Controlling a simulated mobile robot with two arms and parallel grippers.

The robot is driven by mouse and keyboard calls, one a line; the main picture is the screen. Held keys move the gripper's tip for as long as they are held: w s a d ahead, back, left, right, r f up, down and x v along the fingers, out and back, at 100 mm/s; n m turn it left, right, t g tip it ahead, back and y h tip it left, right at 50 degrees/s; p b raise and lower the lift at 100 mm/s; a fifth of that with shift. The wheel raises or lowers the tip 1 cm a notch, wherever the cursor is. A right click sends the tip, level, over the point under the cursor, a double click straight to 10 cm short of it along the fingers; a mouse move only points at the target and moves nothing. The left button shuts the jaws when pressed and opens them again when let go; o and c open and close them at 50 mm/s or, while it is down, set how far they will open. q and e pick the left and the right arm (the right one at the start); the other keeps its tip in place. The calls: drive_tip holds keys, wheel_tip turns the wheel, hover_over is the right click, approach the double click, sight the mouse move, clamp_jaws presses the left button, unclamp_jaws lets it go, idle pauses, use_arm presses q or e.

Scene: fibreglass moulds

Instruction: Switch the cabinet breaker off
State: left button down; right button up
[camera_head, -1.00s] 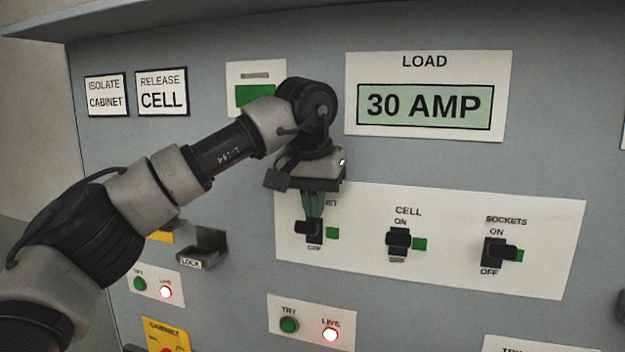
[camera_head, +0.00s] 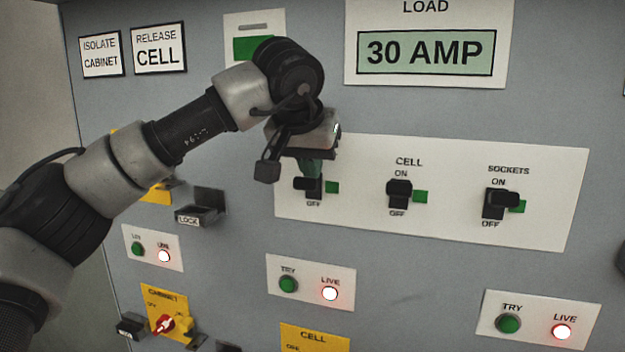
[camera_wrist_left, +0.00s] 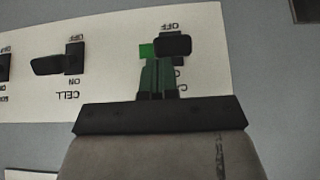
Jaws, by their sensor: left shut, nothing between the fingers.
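The cabinet breaker (camera_head: 313,190) is the leftmost of three black breakers on a white panel. Its OFF label shows below it and a green flag sits at its right. My left gripper (camera_head: 311,170) is shut and empty, pointing down just above the breaker's lever and covering its upper label. In the left wrist view, where the labels appear upside down, the green fingertips (camera_wrist_left: 155,72) sit close to the breaker lever (camera_wrist_left: 173,43) and overlap its green flag (camera_wrist_left: 146,50). I cannot tell whether they touch. My right gripper is out of view.
The cell breaker (camera_head: 399,192) and sockets breaker (camera_head: 498,202) stand to the right, each with a green flag. The load display (camera_head: 425,51) reads 30 AMP. A lock block (camera_head: 195,215) juts out at the left. Red LIVE lamps (camera_head: 330,293) glow below.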

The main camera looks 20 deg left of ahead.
sight(312, 187)
use_arm(q)
drive_tip(key=f+t+b, duration=0.1)
drive_tip(key=t+b, duration=0.1)
drive_tip(key=b, duration=0.1)
drive_tip(key=s+f+t+b, duration=0.1)
drive_tip(key=f+t+b, duration=0.1)
drive_tip(key=b, duration=0.2)
drive_tip(key=s+f+t+b, duration=0.1)
drive_tip(key=t+b, duration=0.1)
drive_tip(key=b, duration=0.2)
drive_tip(key=shift+f, duration=0.4)
drive_tip(key=shift+r, duration=0.1)
drive_tip(key=shift+r+p, duration=0.65)
drive_tip(key=shift+r, duration=0.1)
drive_tip(key=shift+s, duration=0.1)
